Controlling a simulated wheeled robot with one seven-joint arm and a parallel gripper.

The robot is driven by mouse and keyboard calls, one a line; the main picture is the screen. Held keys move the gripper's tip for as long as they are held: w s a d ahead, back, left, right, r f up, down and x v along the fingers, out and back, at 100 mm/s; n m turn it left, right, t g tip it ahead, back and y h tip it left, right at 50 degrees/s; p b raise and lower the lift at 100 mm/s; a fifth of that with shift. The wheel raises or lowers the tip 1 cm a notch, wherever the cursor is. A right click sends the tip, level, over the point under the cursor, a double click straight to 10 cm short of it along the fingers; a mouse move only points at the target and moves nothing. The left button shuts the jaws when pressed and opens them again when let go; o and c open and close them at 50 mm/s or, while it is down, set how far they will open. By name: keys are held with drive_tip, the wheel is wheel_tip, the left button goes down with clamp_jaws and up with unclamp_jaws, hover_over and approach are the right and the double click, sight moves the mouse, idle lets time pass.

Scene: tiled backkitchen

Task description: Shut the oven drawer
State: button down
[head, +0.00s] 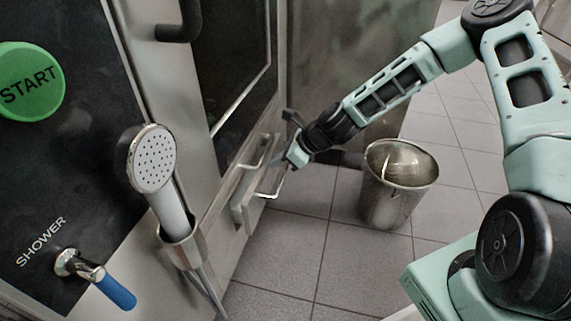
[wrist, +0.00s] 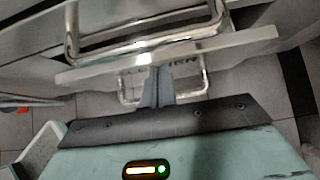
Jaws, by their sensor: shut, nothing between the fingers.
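The oven drawer (head: 241,212) is low on the oven's front in the head view, with its front panel standing a little out from the body. A chrome bar handle (head: 277,184) sticks out from it. In the wrist view, the drawer's pale front edge (wrist: 235,46) runs across the upper middle, with a chrome handle (wrist: 204,88) below it. My gripper (head: 284,163) is at the drawer front, near the handle. Its fingers (wrist: 155,82) are together and empty, pointing at the panel. I cannot tell whether they touch it.
The oven door (head: 232,75) is above the drawer. A hand shower (head: 153,160) hangs on the oven's front, with a blue-tipped shower lever (head: 117,292) lower left. A metal bucket (head: 388,205) stands on the tiles right of my gripper. Floor in front of the drawer is clear.

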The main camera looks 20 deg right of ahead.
drive_tip(key=shift+w+a+r+p, duration=0.2)
drive_tip(key=shift+w+a+p, duration=0.35)
drive_tip(key=shift+a+p, duration=0.35)
drive_tip(key=shift+w+a+f, duration=0.1)
drive_tip(key=shift+w+f, duration=0.1)
